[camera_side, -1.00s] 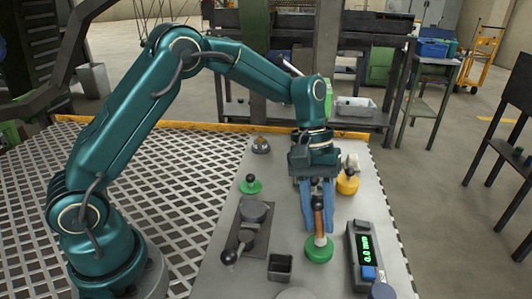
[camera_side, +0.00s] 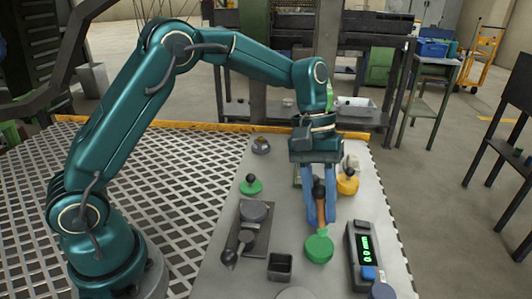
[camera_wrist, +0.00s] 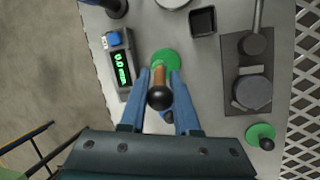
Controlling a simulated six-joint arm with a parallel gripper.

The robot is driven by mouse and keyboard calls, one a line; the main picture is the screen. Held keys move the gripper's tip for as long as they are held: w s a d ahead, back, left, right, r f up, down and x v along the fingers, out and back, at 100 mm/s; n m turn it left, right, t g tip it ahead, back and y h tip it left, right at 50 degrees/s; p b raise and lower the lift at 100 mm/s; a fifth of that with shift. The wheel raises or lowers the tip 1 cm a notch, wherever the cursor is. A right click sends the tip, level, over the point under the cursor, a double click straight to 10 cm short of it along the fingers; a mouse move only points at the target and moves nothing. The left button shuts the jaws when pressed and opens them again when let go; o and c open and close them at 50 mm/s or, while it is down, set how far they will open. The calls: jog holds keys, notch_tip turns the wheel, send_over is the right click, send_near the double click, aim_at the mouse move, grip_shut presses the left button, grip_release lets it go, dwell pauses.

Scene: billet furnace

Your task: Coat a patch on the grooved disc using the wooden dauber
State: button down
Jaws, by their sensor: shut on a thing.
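My gripper (camera_side: 320,222) is shut on the wooden dauber, with a blue finger on each side of its brown handle (camera_side: 320,212). The handle has a black knob on top, which faces the camera in the wrist view (camera_wrist: 160,98). A green round piece (camera_side: 319,248) is at the dauber's lower end and looks tilted; whether it touches the table is unclear. A dark grey round disc (camera_side: 253,211) sits on a plate to the left, and in the wrist view (camera_wrist: 252,92) to the right. A pale disc (camera_side: 297,294) is cut off at the bottom edge. I cannot make out grooves on either.
A gauge (camera_side: 362,253) reading 0.0 mm stands close right of the dauber. A dark square cup (camera_side: 280,267) is front left of it. A green-based knob (camera_side: 250,186), a yellow-based piece (camera_side: 347,184) and a grey piece (camera_side: 261,146) stand farther back.

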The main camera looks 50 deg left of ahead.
aim_at(323, 190)
jog(key=shift+r, duration=2.15)
